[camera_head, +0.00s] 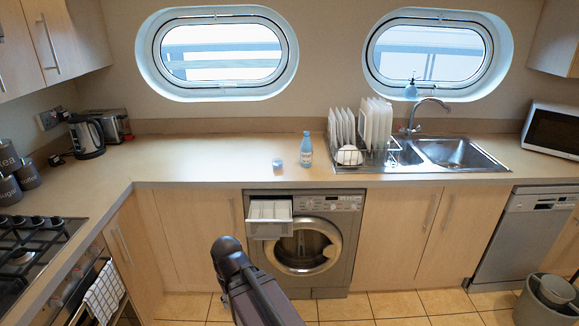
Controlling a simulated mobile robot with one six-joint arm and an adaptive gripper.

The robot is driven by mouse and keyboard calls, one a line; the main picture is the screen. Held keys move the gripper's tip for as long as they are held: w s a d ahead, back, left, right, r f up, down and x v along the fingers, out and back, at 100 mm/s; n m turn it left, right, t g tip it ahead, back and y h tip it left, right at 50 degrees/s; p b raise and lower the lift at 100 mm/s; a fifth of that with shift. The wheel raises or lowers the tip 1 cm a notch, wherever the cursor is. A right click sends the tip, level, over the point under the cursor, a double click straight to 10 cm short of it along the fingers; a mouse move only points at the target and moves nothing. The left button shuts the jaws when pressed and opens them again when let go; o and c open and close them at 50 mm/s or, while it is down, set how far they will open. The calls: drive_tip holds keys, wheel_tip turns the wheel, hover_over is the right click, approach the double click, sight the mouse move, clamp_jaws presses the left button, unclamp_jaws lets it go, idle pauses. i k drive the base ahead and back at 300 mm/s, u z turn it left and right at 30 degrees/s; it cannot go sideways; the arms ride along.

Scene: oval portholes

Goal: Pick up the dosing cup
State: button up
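A small light-blue cup (277,163), which looks like the dosing cup, stands on the countertop near its front edge, above the washing machine. A blue bottle with a pale label (306,150) stands upright just to its right, apart from it. My dark arm rises from the bottom of the view, in front of the washing machine and below the counter edge. My gripper's fingers do not show. Nothing covers the cup.
The washing machine's detergent drawer (270,219) is pulled out below the counter edge. A dish rack with plates (364,157) stands right of the bottle, beside the sink (458,153). A kettle (87,137) is far left. The counter (205,160) left of the cup is clear.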

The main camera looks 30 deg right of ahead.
sight(278, 164)
drive_tip(key=u, duration=0.15)
drive_tip(key=i, duration=0.95)
drive_tip(key=z, duration=0.1)
